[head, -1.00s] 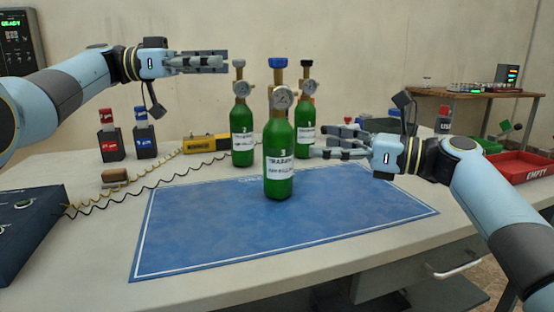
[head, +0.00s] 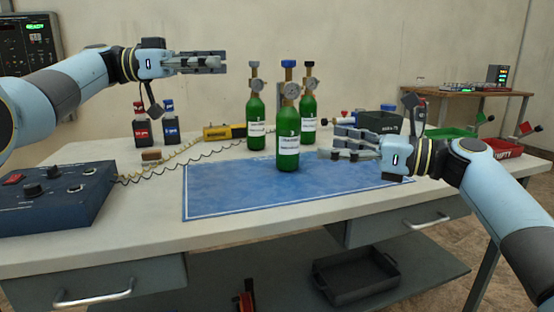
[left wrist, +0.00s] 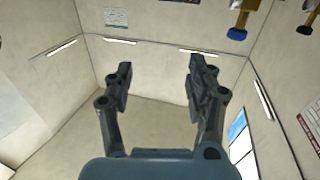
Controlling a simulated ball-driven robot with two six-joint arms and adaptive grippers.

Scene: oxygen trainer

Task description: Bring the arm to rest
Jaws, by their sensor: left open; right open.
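My left gripper (head: 222,62) is raised above the left side of the bench in the head view. It is open and empty. In the left wrist view its two fingers (left wrist: 158,82) are spread, with nothing between them. My right gripper (head: 328,147) is open and empty, at the right of the green bottles and above the bench. A green bottle with a blue cap (head: 288,130) stands upright on the blue mat (head: 230,195).
A blue control box (head: 60,195) is at the bench's left end. A red tray (head: 505,147) is at right. The mat's left part is clear.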

